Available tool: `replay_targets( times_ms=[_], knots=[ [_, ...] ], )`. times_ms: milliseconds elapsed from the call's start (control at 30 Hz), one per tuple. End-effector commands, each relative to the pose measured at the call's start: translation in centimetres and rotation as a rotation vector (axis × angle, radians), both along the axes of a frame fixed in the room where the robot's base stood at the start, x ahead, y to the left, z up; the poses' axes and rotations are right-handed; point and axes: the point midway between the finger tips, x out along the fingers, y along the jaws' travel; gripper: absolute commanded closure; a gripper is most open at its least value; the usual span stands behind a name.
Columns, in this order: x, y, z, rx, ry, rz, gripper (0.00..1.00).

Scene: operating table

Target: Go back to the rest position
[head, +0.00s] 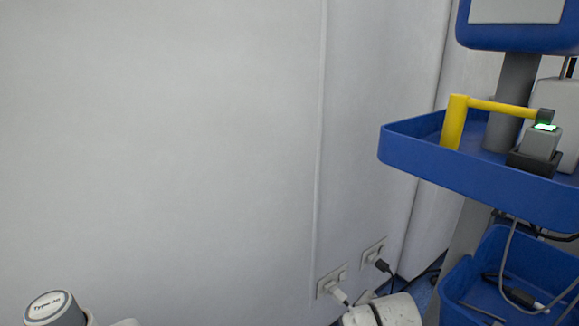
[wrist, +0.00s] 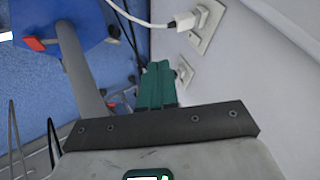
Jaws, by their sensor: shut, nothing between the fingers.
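The fingers point toward the corner where the wall meets the blue floor, near the wall sockets. In the head view the gripper itself does not show. White rounded arm parts, which look like mine, show at the bottom edge of the head view, one at the left and one right of centre.
A blue cart tray (head: 420,160) with a yellow handle (head: 453,122) stands at right; a lower blue bin (head: 455,290) holds cables. Wall sockets (head: 331,282) with plugs sit low. A white plug (wrist: 183,22) shows by the fingers. The wall (head: 160,140) at left is bare.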

Motion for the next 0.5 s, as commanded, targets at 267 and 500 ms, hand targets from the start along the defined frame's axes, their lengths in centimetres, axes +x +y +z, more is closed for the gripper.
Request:
replay_targets(
  times_ms=[267,500],
  knots=[
    [-2.4,-0.7,-1.3,-0.027,0.037,0.032,1.00],
    [-6.3,-1.8,-3.2,-0.070,0.098,0.086,1.00]
  ],
)
